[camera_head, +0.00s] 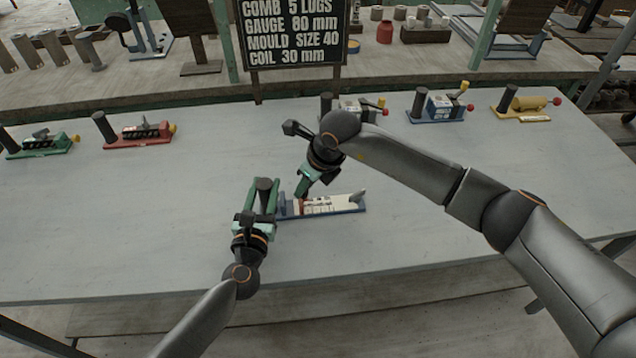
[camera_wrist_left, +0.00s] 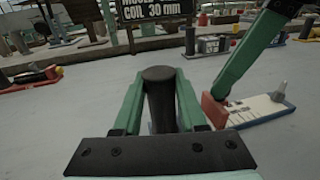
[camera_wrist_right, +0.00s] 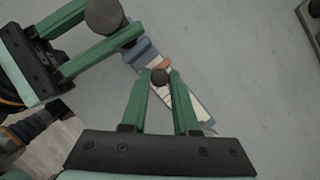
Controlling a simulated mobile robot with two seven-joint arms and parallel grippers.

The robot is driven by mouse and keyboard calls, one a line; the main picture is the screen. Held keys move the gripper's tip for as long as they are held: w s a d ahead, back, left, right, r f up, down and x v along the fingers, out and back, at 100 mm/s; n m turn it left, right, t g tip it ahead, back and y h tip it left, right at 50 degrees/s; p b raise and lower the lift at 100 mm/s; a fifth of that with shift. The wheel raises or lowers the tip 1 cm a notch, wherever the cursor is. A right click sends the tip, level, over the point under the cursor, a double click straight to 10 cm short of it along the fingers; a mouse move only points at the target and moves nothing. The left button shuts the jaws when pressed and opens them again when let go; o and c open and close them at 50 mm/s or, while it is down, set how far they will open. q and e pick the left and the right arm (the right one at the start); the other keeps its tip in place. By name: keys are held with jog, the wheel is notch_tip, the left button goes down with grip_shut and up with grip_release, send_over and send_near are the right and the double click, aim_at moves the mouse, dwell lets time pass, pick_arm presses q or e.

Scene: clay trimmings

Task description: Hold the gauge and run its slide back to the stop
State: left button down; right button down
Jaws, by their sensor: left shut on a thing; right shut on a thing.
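The gauge (camera_head: 335,206) lies on the grey table, a blue base with a white marked scale. A dark upright post (camera_wrist_left: 160,95) stands at its left end, and my left gripper (camera_head: 264,186) is shut around it. My right gripper (camera_head: 302,192) is shut on a small dark knob (camera_wrist_right: 160,76) of the slide, over the left part of the scale. A reddish block (camera_wrist_left: 214,110) shows below the right fingers. A blue block (camera_wrist_right: 133,54) lies between post and knob; the gap to the slide is hard to tell. A grey pointed piece (camera_head: 357,196) stands at the right end.
Similar devices stand along the table's back: a green one (camera_head: 40,146), a red one (camera_head: 138,133), a blue one (camera_head: 438,106) and a yellow one (camera_head: 525,106). A sign (camera_head: 295,32) stands behind. The table front is clear. My two grippers are close together.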

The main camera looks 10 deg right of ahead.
pick_arm(q)
jog(key=shift+s+d, duration=0.1)
jog(key=shift+d, duration=0.15)
pick_arm(e)
jog(key=c, duration=1)
grip_release()
jog(key=shift+a, duration=0.25)
jog(key=o, duration=0.3)
jog(key=shift+d, duration=0.1)
pick_arm(q)
jog(key=shift+a, duration=0.1)
pick_arm(e)
jog(key=shift+o, duration=0.2)
jog(key=v, duration=1.2)
jog(key=shift+d, duration=0.1)
pick_arm(q)
jog(key=shift+c, duration=1.9)
grip_release()
